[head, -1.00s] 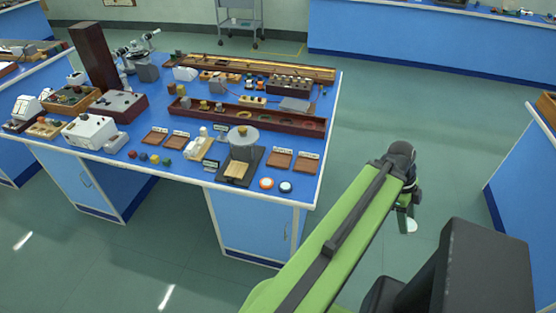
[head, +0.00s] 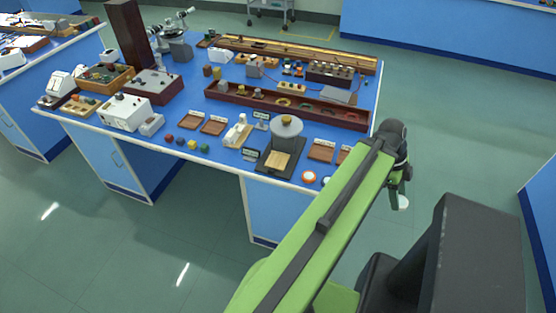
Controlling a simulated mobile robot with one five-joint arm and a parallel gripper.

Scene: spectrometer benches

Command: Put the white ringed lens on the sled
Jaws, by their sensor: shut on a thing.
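My gripper (head: 399,186) is out past the bench's front right corner, above the floor. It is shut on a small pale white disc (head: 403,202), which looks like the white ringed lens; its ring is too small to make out. On the bench, a dark base (head: 262,164) carries a light wooden square (head: 278,160) near the front edge, with a grey round platform (head: 287,126) behind it. The wooden square may be the sled, but I cannot tell for sure. My gripper is right of it and apart from it.
An orange-ringed disc (head: 309,177) lies on the blue bench (head: 220,165) near its front edge; another disc beside it is partly hidden by my arm. Brown trays (head: 321,150), small coloured pieces and instruments crowd the bench. Open floor (head: 450,150) lies to the right.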

